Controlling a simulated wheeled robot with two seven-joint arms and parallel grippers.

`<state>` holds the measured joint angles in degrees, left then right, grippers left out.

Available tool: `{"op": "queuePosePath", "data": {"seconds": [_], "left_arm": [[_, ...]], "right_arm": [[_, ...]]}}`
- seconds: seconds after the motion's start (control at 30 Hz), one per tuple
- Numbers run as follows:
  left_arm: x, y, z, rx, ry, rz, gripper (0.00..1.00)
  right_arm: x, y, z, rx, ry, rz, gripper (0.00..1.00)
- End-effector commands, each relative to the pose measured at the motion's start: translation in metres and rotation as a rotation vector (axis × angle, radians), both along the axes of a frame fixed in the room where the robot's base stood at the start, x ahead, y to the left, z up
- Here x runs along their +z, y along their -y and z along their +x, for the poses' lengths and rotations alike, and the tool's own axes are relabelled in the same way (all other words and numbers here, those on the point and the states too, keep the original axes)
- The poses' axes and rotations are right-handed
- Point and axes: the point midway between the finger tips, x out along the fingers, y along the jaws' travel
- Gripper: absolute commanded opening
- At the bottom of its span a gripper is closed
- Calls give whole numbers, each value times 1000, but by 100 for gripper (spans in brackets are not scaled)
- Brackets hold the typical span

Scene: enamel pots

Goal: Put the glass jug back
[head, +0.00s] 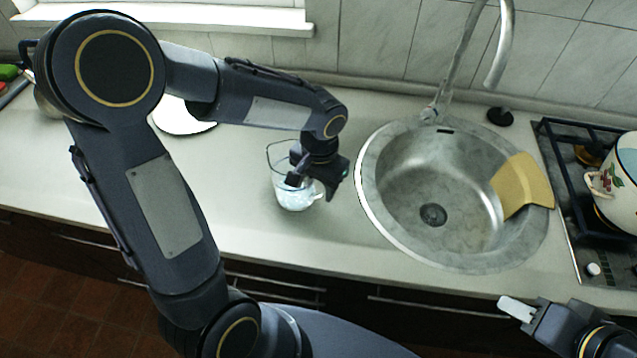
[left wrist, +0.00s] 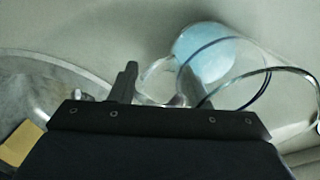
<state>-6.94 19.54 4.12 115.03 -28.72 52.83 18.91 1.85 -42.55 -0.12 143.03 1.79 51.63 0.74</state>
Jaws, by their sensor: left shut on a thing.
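The glass jug (head: 295,198) is clear with a pale bluish lower part and a dark rim line. It is at the counter left of the sink; I cannot tell whether its base touches the counter. My left gripper (head: 312,182) is over the jug's right side, shut on its handle. In the left wrist view the jug (left wrist: 205,55) lies beyond the fingers of my left gripper (left wrist: 157,88), with the clear handle between them. My right gripper (head: 517,309) is at the lower right, partly cut off, and appears empty; its opening is unclear.
A round steel sink (head: 390,215) with a tap (head: 432,110) lies right of the jug. A yellow cloth (head: 522,185) hangs on its rim. An enamel pot (head: 622,180) stands on the stove (head: 560,160). A white round thing (head: 180,118) is partly hidden by my left arm.

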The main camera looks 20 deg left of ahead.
Motion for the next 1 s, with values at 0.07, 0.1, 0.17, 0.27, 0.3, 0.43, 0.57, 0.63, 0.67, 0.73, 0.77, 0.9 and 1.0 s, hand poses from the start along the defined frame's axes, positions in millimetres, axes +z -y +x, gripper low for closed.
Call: {"op": "queuePosePath", "data": {"seconds": [0.07, 0.1, 0.17, 0.27, 0.3, 0.43, 0.57, 0.63, 0.67, 0.73, 0.77, 0.9, 1.0], "left_arm": [[0, 0, 1, 0, 3, -1, 0], [1, 0, 1, 0, 3, -1, 0], [1, 0, 1, 0, 3, -1, 0], [0, 0, 1, 0, 3, -1, 0], [-2, 0, 1, 0, 3, -1, 0], [-3, 0, 0, 0, 1, 0, 52], [-3, 0, 0, 0, 1, 0, 65], [-3, 0, 0, 0, 1, 0, 65], [-3, 0, 0, 0, 1, 0, 65], [-3, 0, 0, 0, 1, 0, 65], [-3, 0, 0, 0, 1, 0, 65], [4, 0, 1, 1, 3, -1, 65], [17, 1, 1, 2, 6, -1, 65]], "right_arm": [[0, 0, 0, 0, 0, 0, 36], [0, 0, 0, 0, 0, 0, 36], [0, 0, 0, 0, 0, 0, 36], [-1, 0, 0, 0, 0, 0, 36], [-2, 0, 0, 0, 0, 0, 36], [-3, 0, 0, 0, 0, 0, 36], [-3, 0, 0, 0, 0, 0, 36], [-3, 0, 0, 0, 0, 0, 36], [-3, 0, 0, 0, 0, 0, 36], [-3, 0, 0, 0, 0, 0, 36], [-2, 0, 0, 0, 0, 0, 36], [2, 0, 0, 0, 0, 0, 36], [1, 0, 0, 0, 0, 0, 36]]}}
